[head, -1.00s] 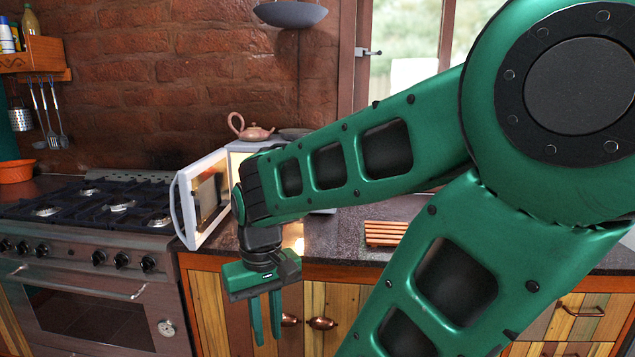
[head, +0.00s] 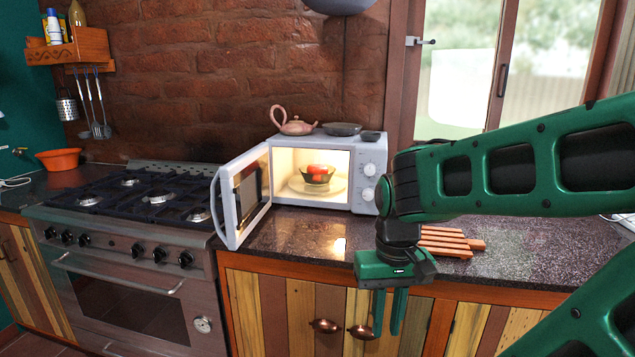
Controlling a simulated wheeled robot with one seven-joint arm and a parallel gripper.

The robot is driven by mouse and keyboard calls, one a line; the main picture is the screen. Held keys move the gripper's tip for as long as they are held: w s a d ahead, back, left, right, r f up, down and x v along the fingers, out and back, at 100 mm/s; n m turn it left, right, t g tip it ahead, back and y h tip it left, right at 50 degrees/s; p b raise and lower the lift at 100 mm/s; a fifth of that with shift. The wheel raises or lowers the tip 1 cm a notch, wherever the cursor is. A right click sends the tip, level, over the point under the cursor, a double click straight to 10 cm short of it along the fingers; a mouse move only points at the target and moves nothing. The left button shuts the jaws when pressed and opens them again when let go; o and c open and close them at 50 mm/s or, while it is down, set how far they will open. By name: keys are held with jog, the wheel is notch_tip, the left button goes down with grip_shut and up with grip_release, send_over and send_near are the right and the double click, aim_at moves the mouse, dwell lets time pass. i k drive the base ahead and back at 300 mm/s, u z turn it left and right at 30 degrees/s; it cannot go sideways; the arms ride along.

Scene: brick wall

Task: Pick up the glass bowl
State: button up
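A glass bowl (head: 317,186) stands upright in the lit interior of an open microwave (head: 369,163). Something round and red (head: 318,170) sits in the bowl. The bowl rests on the microwave's pale turntable plate (head: 296,187). My gripper (head: 386,330) points down in front of the counter's front edge, right of and lower than the bowl. Its two green fingers are apart with nothing between them.
The microwave door (head: 242,195) is swung open to the left. A teapot (head: 294,127) and a dark dish (head: 342,129) stand on top of the microwave. A wooden slatted rack (head: 445,241) lies right of it. The counter (head: 310,230) before the microwave is clear.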

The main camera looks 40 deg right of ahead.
aim_at(311, 180)
jog(key=z, duration=0.05)
jog(key=i, duration=1)
jog(key=u, duration=0.05)
